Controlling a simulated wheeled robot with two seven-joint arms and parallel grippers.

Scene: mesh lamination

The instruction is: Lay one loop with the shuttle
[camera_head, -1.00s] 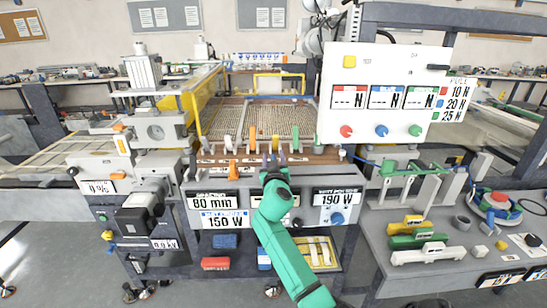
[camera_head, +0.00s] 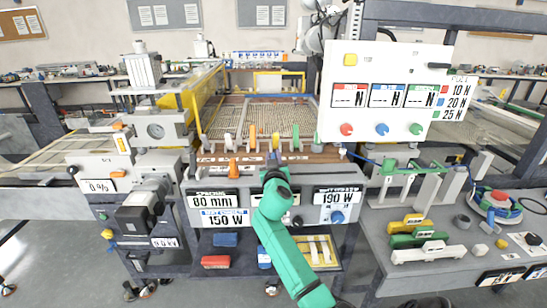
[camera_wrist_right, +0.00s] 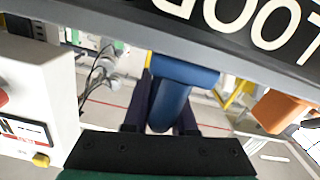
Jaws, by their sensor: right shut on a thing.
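My right gripper (camera_head: 274,159) is at the front edge of the loom-like machine, above its control panel. Its dark fingers are shut on a blue handle (camera_wrist_right: 172,88), which fills the gap between them in the right wrist view. The handle's lower part is between the fingers, and its wider top shows beyond them. I cannot tell whether this handle belongs to a shuttle. The mesh bed (camera_head: 304,117) lies behind it, with a row of coloured upright pegs at its front. My left gripper is not in view.
An orange block (camera_head: 233,170) stands left of my right gripper, close by in the wrist view. A white display panel (camera_head: 384,95) stands at the right. Yellow, green and white boat-shaped pieces (camera_head: 428,254) lie on the right-hand table.

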